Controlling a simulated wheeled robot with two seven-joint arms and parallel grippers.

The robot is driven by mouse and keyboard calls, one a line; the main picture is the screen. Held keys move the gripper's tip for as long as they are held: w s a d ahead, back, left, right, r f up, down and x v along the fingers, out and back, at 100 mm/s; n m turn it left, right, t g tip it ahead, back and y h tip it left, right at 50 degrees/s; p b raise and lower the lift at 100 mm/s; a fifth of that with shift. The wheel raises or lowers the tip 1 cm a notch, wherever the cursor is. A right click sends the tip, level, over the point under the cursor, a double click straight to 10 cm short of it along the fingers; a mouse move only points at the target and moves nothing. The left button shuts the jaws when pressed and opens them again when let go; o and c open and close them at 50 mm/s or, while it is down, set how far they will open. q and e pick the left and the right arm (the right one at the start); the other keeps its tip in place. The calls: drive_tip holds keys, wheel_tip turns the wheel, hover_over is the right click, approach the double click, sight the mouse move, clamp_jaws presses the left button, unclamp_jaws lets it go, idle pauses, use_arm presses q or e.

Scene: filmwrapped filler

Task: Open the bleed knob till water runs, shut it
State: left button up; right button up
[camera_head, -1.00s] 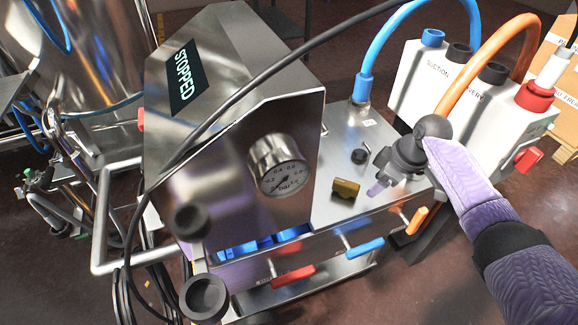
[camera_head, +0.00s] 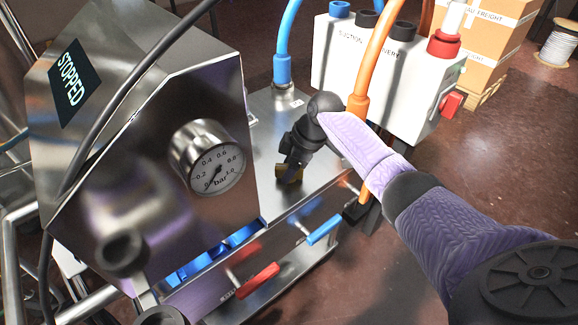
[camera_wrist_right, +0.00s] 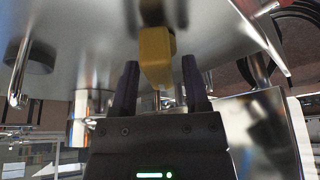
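A small brass-yellow knob (camera_head: 291,174), apparently the bleed knob, is on the steel top beside the pressure gauge (camera_head: 215,160). In the head view my right gripper (camera_head: 284,160) points down over it and hides part of it. In the right wrist view the two dark fingers (camera_wrist_right: 160,86) are apart, with the yellow knob (camera_wrist_right: 156,55) in line with the gap between them and a visible space on each side. The gauge needle is near the low end of the scale. No running water shows. My left gripper is not in view.
A slanted steel housing with a STOPPED display (camera_head: 74,82) stands at left. Blue (camera_head: 283,45) and orange (camera_head: 375,60) hoses rise behind the gripper, near a white block (camera_head: 345,60). Red (camera_head: 258,281) and blue (camera_head: 324,229) lever handles stick out at the front.

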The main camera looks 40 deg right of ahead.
clamp_jaws()
